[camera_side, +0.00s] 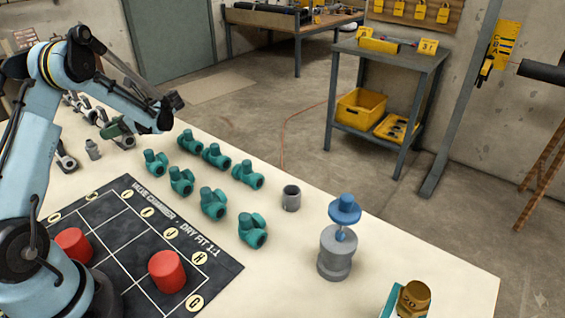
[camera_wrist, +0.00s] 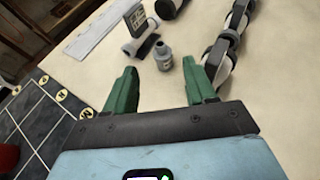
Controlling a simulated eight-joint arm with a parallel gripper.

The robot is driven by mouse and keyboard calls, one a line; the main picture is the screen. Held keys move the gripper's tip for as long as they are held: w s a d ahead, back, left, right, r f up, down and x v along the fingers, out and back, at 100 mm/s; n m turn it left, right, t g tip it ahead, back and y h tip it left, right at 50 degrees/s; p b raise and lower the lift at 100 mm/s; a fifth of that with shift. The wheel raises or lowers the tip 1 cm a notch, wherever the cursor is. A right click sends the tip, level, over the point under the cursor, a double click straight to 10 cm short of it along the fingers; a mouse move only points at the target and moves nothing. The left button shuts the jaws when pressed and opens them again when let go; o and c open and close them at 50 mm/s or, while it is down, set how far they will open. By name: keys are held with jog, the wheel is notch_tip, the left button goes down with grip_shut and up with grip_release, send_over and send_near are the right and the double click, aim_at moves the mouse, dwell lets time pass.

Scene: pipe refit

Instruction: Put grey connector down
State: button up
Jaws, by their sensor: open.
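A small grey connector (camera_side: 93,149) stands on the pale table at the left in the side view. It has a wide lower body and a narrower neck. My gripper (camera_side: 112,130) is just above and to the right of it there, with green fingers. In the wrist view the grey connector (camera_wrist: 164,64) stands just beyond the fingertips, apart from both fingers. My gripper (camera_wrist: 160,78) is open there and nothing is between its fingers.
White and grey pipe parts (camera_wrist: 228,45) lie right of the connector in the wrist view. Several teal fittings (camera_side: 213,203), a grey ring (camera_side: 291,198) and a grey cylinder with a blue valve (camera_side: 337,252) stand on the table. Red cylinders (camera_side: 167,271) stand on a dark grid mat (camera_side: 118,247).

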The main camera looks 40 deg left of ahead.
aim_at(90, 140)
jog(key=x, duration=0.6)
jog(key=shift+s+a+f, duration=0.15)
jog(key=shift+f+x, duration=0.15)
jog(key=shift+x, duration=1.2)
jog(key=shift+f+x, duration=0.15)
jog(key=shift+x, duration=1.15)
jog(key=shift+c, duration=0.4)
jog(key=c, duration=0.9)
jog(key=shift+r, duration=0.15)
